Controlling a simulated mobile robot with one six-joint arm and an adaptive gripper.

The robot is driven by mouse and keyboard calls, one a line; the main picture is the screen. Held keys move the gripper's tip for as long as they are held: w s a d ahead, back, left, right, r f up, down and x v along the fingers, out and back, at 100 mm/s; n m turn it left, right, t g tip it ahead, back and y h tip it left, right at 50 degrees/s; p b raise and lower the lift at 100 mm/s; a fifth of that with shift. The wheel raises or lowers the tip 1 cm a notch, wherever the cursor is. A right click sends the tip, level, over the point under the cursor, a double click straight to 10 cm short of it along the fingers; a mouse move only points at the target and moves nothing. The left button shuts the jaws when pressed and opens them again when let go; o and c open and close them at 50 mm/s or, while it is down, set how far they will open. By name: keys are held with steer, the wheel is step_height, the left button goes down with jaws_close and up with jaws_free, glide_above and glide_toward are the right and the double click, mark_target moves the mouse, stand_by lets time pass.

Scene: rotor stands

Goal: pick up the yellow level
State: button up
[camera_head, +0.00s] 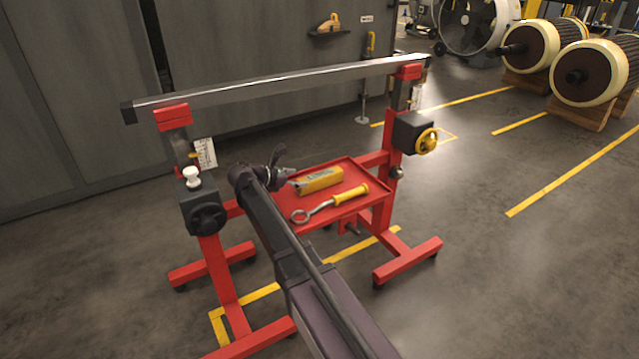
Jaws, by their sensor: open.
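The yellow level (321,181), a short block with a grey-green marking on its side, lies on the red tray (346,171) of the rotor stand. My gripper (287,172) is at the left of the tray, close to the level's left end. Its jaws are small in this view and appear open with nothing between them. I cannot tell whether they touch the level. My arm crosses the tray's left side and hides part of it.
A ring-ended tool with a yellow handle (350,194) lies on the tray in front of the level. A long metal bar (280,86) spans the red stand's two posts above. A black box with a yellow handwheel (426,141) is at right.

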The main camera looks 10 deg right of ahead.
mark_target(311, 178)
steer(key=shift+d, duration=0.1)
steer(key=shift+b+x, duration=1)
steer(key=shift+x, duration=1.55)
steer(key=shift+w, duration=0.15)
jaws_close()
